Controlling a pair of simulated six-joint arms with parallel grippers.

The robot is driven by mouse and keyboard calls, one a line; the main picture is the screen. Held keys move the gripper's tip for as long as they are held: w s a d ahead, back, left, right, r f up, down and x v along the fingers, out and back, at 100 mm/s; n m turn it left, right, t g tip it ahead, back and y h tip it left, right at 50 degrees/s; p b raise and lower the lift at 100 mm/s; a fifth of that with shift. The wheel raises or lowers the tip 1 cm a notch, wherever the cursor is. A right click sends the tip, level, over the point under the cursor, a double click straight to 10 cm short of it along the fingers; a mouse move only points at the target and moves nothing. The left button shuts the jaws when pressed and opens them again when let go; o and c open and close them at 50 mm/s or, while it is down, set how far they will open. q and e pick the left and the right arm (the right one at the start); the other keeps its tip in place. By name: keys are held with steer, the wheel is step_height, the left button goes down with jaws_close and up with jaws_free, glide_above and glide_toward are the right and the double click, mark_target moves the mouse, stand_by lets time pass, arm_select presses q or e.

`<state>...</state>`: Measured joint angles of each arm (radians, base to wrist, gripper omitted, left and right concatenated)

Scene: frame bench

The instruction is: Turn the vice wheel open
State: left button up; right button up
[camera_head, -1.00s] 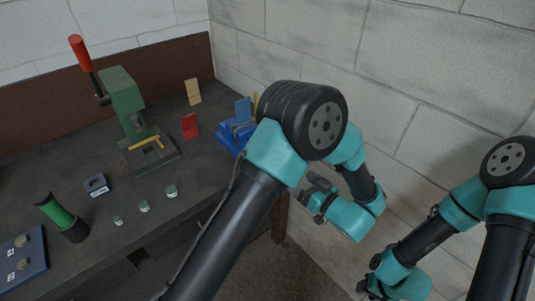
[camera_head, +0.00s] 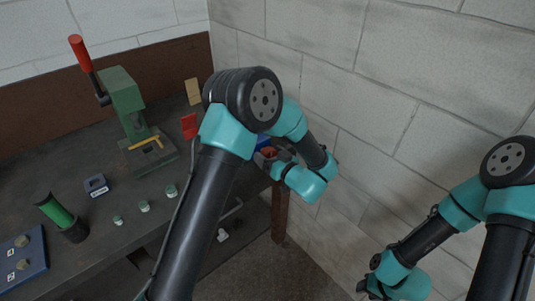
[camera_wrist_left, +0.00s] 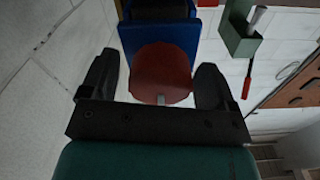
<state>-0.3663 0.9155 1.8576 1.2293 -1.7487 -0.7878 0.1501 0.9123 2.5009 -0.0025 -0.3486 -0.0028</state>
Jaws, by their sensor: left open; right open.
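The vice is blue, on the bench's right edge. In the head view a sliver of the blue vice (camera_head: 263,142) and its red wheel (camera_head: 268,152) show; my left arm hides the rest. In the left wrist view the blue vice body (camera_wrist_left: 130,38) stands behind the round red wheel (camera_wrist_left: 162,70), which faces my camera. My left gripper (camera_head: 272,164) is open, with one finger on each side of the wheel in the left wrist view (camera_wrist_left: 156,68). I cannot tell whether the fingers touch it. My right gripper (camera_head: 370,288) is low at the right, away from the bench.
A green press (camera_head: 124,105) with a red-handled lever stands on the bench. A red block (camera_head: 190,126) and a tan block (camera_head: 193,91) are near it. A green cylinder (camera_head: 57,212), a blue tray (camera_head: 22,262) and small jars are further left. A block wall is at the right.

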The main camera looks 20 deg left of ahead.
arm_select(q)
steer(key=shift+w+a, duration=0.3)
steer(key=shift+a, duration=0.1)
steer(key=c, duration=0.9)
